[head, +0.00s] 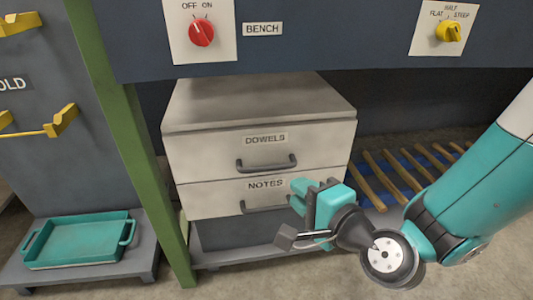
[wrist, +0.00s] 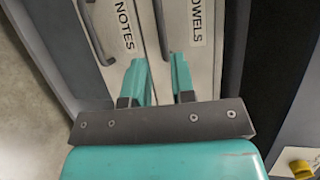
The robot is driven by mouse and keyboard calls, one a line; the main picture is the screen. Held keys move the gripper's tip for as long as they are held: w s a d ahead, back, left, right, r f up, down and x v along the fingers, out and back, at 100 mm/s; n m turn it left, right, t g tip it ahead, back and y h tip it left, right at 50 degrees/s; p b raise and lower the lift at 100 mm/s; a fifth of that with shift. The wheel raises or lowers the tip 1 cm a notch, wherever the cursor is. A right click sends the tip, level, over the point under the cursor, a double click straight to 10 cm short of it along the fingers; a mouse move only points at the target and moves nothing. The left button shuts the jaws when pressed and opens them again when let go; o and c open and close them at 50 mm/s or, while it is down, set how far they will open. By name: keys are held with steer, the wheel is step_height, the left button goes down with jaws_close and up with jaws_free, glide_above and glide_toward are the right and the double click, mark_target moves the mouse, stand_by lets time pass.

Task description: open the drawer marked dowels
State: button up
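The drawer marked DOWELS (head: 212,152) is the upper drawer of a pale two-drawer cabinet under the bench and looks closed. Its dark bar handle (head: 267,163) sits below the label. In the wrist view the picture is turned, with the DOWELS label at the top right and its handle (wrist: 162,28) beyond the fingertips. My gripper (head: 314,190) is in front of the cabinet's lower right, covering part of the NOTES drawer. In the wrist view my gripper (wrist: 159,62) has its teal fingers apart, with nothing between them. The handle lies roughly in line with the gap.
The NOTES drawer (head: 207,202) below looks closed; its handle (wrist: 92,32) shows at the left in the wrist view. A green post (head: 130,140) stands left of the cabinet. A teal tray (head: 80,243) lies further left. Wooden rods (head: 375,180) lie to the right. The bench panel (head: 330,45) overhangs.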

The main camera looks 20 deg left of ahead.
mark_target(269, 170)
steer(key=p+x, duration=0.2)
steer(key=x, duration=0.9)
steer(key=shift+a+f+p, duration=0.1)
steer(key=shift+f+p, duration=0.05)
steer(key=shift+p, duration=0.2)
steer(key=shift+w+a, duration=0.2)
steer(key=shift+a, duration=0.1)
steer(key=shift+c, duration=0.5)
jaws_close()
